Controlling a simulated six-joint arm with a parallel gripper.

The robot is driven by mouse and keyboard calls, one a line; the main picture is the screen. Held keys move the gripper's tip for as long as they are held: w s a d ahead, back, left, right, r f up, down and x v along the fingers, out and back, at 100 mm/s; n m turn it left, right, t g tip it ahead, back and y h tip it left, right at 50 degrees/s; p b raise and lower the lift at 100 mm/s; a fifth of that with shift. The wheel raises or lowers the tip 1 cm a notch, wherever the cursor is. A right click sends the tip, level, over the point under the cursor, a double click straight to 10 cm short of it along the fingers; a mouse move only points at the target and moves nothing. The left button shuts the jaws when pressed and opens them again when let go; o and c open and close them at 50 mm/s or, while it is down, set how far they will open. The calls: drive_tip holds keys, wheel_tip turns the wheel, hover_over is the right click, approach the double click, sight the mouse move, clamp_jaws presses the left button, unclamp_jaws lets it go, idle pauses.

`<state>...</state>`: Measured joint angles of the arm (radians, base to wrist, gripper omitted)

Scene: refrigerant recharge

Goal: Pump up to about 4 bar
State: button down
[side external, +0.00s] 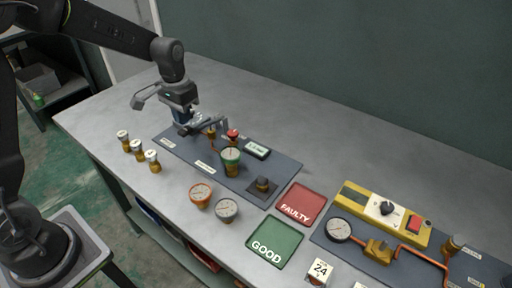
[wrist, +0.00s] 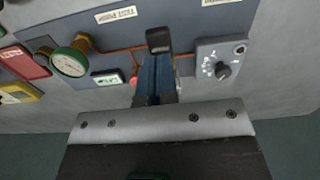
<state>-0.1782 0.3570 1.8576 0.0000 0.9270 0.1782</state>
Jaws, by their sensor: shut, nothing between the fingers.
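My gripper (wrist: 156,62) is shut and empty; its blue fingers point down over the test panel (side external: 178,143). In the wrist view a black handle (wrist: 158,38) sits right at the fingertips, by the label "TEST PUMP" (wrist: 116,14); whether they touch is unclear. A green-rimmed gauge (wrist: 70,62) stands on a brass fitting; it also shows in the side view (side external: 231,156). Its needle is too small to read. A small digital display (side external: 257,149) lies behind it, its digits illegible. A red knob (side external: 233,133) is beside the display, partly hidden by the fingers in the wrist view.
A grey box with a dial knob (wrist: 222,70) is right of the fingers in the wrist view. Several small capped fittings (side external: 137,150) and two loose gauges (side external: 200,194) stand in front. A green GOOD mat (side external: 275,256), red FAULTY mat (side external: 301,190) and yellow unit (side external: 358,203) lie right.

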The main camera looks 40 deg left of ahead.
sight(185, 129)
drive_tip(key=shift+f, duration=2.95)
drive_tip(key=shift+r, duration=3)
drive_tip(key=shift+f, duration=0.15)
drive_tip(key=shift+f, duration=2.5)
drive_tip(key=shift+r, duration=2.65)
